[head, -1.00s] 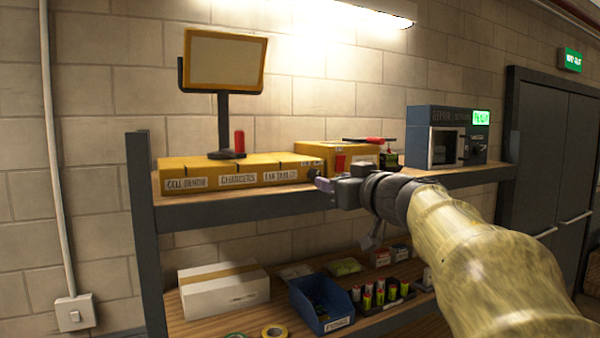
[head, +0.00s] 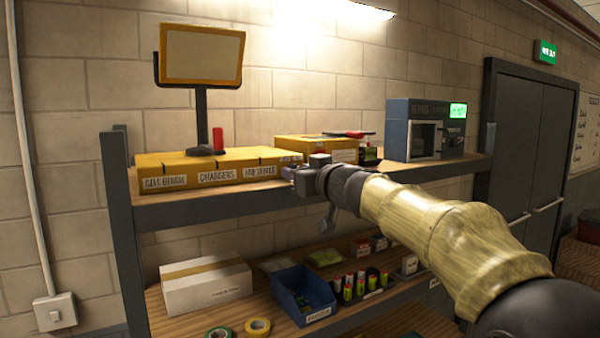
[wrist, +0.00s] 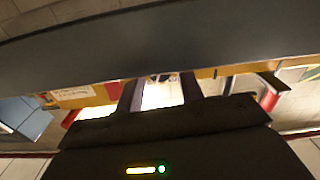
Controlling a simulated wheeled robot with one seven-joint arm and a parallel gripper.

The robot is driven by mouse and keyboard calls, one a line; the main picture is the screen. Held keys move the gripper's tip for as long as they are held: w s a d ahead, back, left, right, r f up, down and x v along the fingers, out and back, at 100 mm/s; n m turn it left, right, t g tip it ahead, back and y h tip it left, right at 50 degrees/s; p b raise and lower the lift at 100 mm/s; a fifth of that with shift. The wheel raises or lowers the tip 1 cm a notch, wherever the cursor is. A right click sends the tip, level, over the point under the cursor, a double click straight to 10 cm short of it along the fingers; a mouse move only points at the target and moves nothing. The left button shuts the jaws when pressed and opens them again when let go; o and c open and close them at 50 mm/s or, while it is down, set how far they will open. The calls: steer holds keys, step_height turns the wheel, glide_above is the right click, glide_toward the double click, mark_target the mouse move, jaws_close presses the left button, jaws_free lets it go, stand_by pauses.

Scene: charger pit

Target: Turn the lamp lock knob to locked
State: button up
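My gripper (head: 291,173) is at the front edge of the upper shelf, at the right end of the long yellow box (head: 200,177). In the wrist view its two fingers (wrist: 160,93) stand apart, with a bright patch and small dark marks between them. I see nothing held. A lamp with a yellow-framed panel (head: 202,55) stands upright on a dark post above the box. I cannot make out the lock knob or its setting; the gripper covers the box's right end. The wrist view looks upside down.
A second yellow box (head: 316,150), with a red-handled tool on top, stands behind my gripper. A blue repair cabinet (head: 425,130) is farther right. A red cylinder (head: 218,139) stands by the lamp post. The lower shelf holds a white box (head: 205,286) and a blue bin (head: 303,295).

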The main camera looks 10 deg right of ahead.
steer(key=c, duration=0.7)
steer(key=shift+n+p, duration=0.5)
steer(key=shift+n, duration=0.3)
steer(key=o, duration=1)
steer(key=shift+s, duration=0.1)
steer(key=b+v, duration=0.4)
steer(key=v, duration=1.3)
steer(key=shift+s, duration=0.1)
